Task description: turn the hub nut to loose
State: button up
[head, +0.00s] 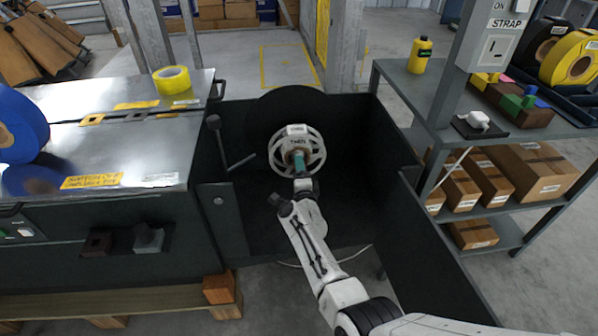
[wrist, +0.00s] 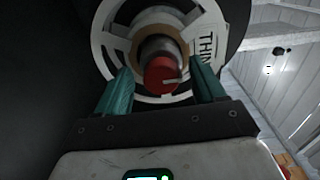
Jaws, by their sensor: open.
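The hub nut (wrist: 162,76) is red with a pale mark on its face. It sits on the end of a grey shaft at the centre of a white spoked reel (wrist: 112,45), which carries a label reading "THIN". My gripper (wrist: 163,82) is open, with one teal finger on each side of the nut; I cannot tell whether they touch it. In the head view my gripper (head: 299,160) points at the middle of the reel (head: 316,143) and hides the nut. A black disc (head: 290,98) stands behind the reel.
Dark panels (head: 392,130) enclose the reel at the back and sides. A black-knobbed lever (head: 216,128) stands to its left. A metal worktop (head: 60,150) with yellow tape (head: 172,79) is at left. A shelf rack (head: 400,84) with boxes is at right.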

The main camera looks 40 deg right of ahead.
jog(key=p+v, duration=0.6)
jog(key=v, duration=0.4)
jog(key=shift+s+a, duration=0.2)
jog(key=shift+s, duration=0.05)
